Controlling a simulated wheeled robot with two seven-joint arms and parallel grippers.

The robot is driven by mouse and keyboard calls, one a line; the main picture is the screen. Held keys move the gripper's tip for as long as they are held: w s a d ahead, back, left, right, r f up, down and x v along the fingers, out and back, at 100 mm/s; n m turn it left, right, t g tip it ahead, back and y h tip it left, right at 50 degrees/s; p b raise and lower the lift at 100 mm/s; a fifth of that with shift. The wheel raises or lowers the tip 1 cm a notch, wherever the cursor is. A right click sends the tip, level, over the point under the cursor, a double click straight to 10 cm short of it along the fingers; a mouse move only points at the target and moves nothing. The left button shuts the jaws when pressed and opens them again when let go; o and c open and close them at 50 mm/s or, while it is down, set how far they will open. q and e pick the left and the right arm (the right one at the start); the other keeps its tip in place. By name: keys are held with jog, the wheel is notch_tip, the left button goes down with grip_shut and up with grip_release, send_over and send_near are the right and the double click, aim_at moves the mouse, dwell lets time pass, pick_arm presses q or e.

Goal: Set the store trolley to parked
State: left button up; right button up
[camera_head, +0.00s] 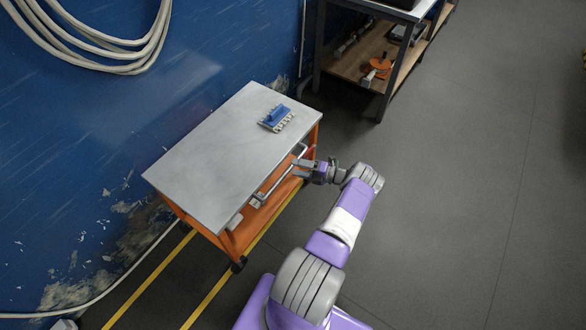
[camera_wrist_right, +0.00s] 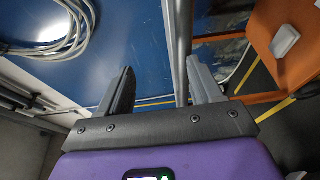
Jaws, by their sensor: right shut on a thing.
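The store trolley (camera_head: 205,165) has a grey top and an orange frame on dark wheels, and it stands beside the blue wall over yellow floor lines. Its grey bar handle (camera_head: 272,187) runs along the side facing me. My right gripper (camera_head: 303,165) is shut on the handle near its far end. In the right wrist view the handle bar (camera_wrist_right: 180,45) passes between the fingers of my right gripper (camera_wrist_right: 160,90). The trolley's orange part also shows there (camera_wrist_right: 270,30). My left gripper is not in view.
A blue-and-white item (camera_head: 277,117) lies on the trolley top. Yellow lines (camera_head: 215,290) mark the floor. A workbench (camera_head: 352,65) with a lower shelf stands beyond the trolley. A cable coil (camera_head: 110,45) hangs on the blue wall (camera_head: 95,120). Grey floor (camera_head: 465,190) at right is clear.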

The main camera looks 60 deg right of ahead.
jog(key=shift+b+v, duration=1.3)
jog(key=shift+v, duration=0.65)
jog(key=shift+d+f, duration=0.1)
jog(key=shift+f, duration=0.1)
